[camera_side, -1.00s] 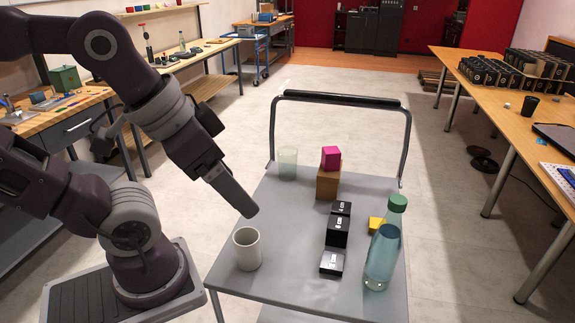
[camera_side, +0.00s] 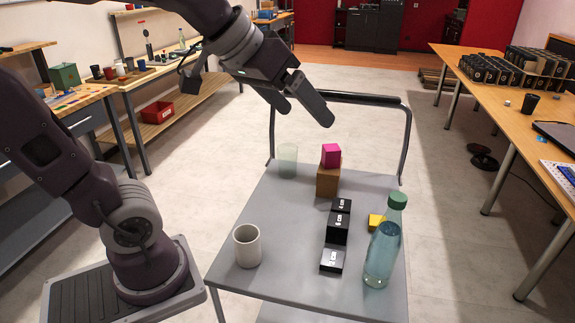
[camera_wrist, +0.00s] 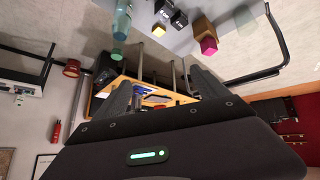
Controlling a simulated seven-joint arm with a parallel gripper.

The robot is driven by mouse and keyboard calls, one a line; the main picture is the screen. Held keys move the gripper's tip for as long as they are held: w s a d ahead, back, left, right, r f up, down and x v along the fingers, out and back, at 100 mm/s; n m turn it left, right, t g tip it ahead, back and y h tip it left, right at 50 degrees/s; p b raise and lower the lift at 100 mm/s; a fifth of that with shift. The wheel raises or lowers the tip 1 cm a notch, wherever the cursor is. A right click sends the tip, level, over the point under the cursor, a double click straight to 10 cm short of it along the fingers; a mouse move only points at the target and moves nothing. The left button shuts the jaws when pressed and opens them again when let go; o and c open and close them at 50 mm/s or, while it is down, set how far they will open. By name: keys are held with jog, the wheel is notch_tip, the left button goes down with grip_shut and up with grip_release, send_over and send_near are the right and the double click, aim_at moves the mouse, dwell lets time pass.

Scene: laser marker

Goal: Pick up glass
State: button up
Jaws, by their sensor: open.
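A pale, translucent glass (camera_side: 288,161) stands upright at the back left of the grey cart top (camera_side: 290,215) in the side view. My gripper (camera_side: 304,112) is open and empty, raised above and apart from the glass, towards the back rail. Its two fingers (camera_wrist: 162,88) also show in the wrist view with nothing between them.
A wooden block (camera_side: 327,182) with a pink cube (camera_side: 331,156) on it stands right of the glass. Black blocks (camera_side: 338,228), a yellow block (camera_side: 376,222), a green-capped bottle (camera_side: 383,245) and a white cup (camera_side: 247,247) stand nearer. A rail (camera_side: 340,98) rises behind.

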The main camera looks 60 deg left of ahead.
jog(key=w+a+n+t+y, duration=0.1)
jog(key=w+a+n+y, duration=0.1)
jog(key=w+a, duration=0.55)
jog(key=n+y, duration=0.5)
jog(key=y, duration=0.3)
send_over(285, 162)
notch_tip(285, 162, down, 3)
jog(key=f, duration=2.7)
jog(key=shift+s+d+f, duration=0.25)
jog(key=shift+f, duration=0.05)
jog(key=shift+w+a+f, duration=0.15)
jog(key=shift+f, duration=0.15)
jog(key=x, duration=0.6)
jog(key=shift+w+a, duration=0.3)
jog(key=c, duration=1.6)
jog(key=shift+r, duration=0.1)
jog(key=shift+c, duration=0.2)
